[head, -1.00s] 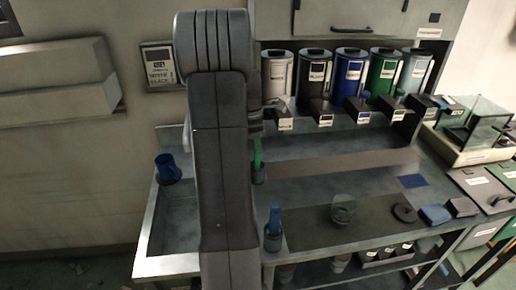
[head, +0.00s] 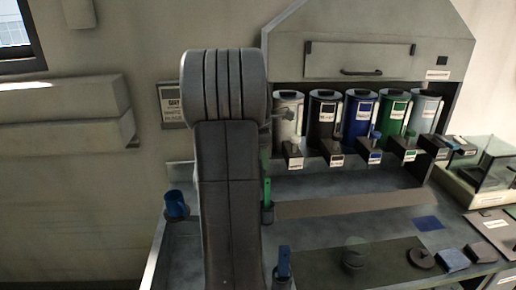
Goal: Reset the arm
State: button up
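My arm stands upright in the left middle of the head view, folded so that only its grey links show. My gripper does not show clearly; it is hidden behind the arm links or out of view. The workbench (head: 330,189) lies behind and to the right of the arm, which covers part of it and of the sink area.
Canisters in several colours, among them a blue one (head: 361,117) and a green one (head: 394,117), line the back shelf. A blue cup (head: 176,205) stands at left. A glass case (head: 495,168) is at right.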

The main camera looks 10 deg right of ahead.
aim_at(268, 177)
jog(key=f, duration=0.3)
jog(key=d+f, duration=0.1)
jog(key=f, duration=0.7)
jog(key=shift+d+f+p, duration=0.2)
jog(key=shift+d+p, duration=0.05)
jog(key=shift+p, duration=0.15)
jog(key=shift+r, duration=1.6)
